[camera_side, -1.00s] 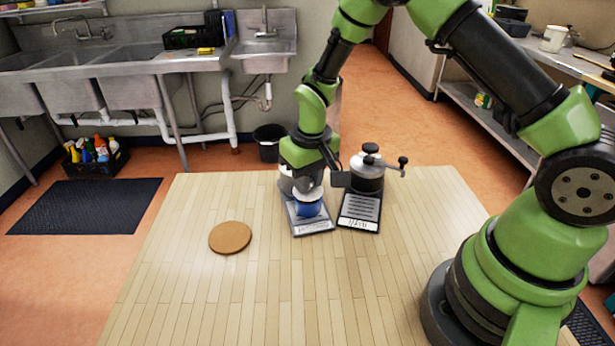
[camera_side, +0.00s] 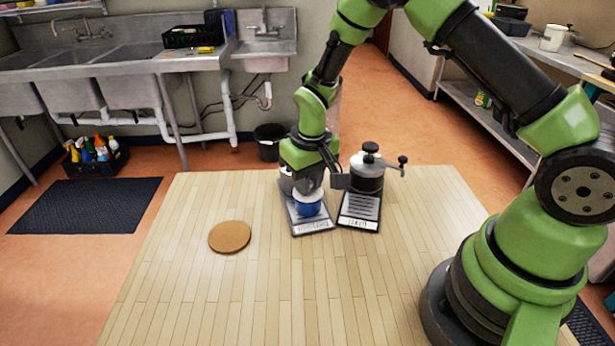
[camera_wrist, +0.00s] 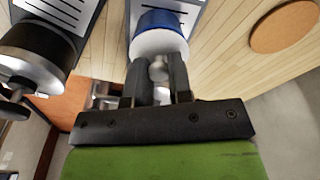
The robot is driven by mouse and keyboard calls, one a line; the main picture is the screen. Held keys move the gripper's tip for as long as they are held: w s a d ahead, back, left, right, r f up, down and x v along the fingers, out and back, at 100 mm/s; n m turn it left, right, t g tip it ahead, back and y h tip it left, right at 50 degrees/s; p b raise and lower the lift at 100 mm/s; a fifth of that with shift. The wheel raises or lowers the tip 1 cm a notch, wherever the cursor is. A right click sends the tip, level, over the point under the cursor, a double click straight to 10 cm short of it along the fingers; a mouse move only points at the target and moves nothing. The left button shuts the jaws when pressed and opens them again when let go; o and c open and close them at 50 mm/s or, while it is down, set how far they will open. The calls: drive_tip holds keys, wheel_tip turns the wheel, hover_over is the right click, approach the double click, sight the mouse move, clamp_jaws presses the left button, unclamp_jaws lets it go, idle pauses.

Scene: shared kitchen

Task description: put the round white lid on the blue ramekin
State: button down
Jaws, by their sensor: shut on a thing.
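The blue ramekin (camera_side: 308,209) stands on the left one of two flat plates with dark panels on the table; it also shows in the wrist view (camera_wrist: 158,20). The round white lid (camera_wrist: 155,42) lies over the ramekin's top in the wrist view, with a pale knob (camera_wrist: 158,70) in its middle. My gripper (camera_wrist: 160,66) is shut on the lid's knob, right above the ramekin. In the side view my gripper (camera_side: 309,186) hides much of the lid. I cannot tell whether the lid is fully seated on the rim.
A round brown board (camera_side: 230,237) lies to the left. The front of the wooden table (camera_side: 265,300) is clear.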

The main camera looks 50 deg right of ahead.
sight(311, 186)
drive_tip(key=shift+f, duration=0.3)
drive_tip(key=c, duration=1.3)
unclamp_jaws()
drive_tip(key=shift+s+a+r, duration=0.1)
drive_tip(key=shift+s+r, duration=0.05)
drive_tip(key=shift+r, duration=1.55)
drive_tip(key=shift+s+r, duration=0.15)
drive_tip(key=shift+r, duration=1.55)
drive_tip(key=shift+s+a+r, duration=0.1)
drive_tip(key=shift+s+r, duration=0.05)
drive_tip(key=shift+r, duration=1.55)
drive_tip(key=shift+s+r, duration=0.1)
drive_tip(key=shift+r, duration=0.25)
drive_tip(key=s+a+r+m+t+y, duration=0.1)
drive_tip(key=s+r+t, duration=0.2)
drive_tip(key=s+r, duration=0.75)
drive_tip(key=s+r+t, duration=0.1)
drive_tip(key=s, duration=0.2)
drive_tip(key=s+a+r+t, duration=0.1)
drive_tip(key=s+r, duration=0.1)
drive_tip(key=s, duration=0.1)
drive_tip(key=s+r+t+y, duration=0.1)
drive_tip(key=s, duration=0.2)
drive_tip(key=shift+a+r+m, duration=0.35)
drive_tip(key=shift+a+m, duration=0.05)
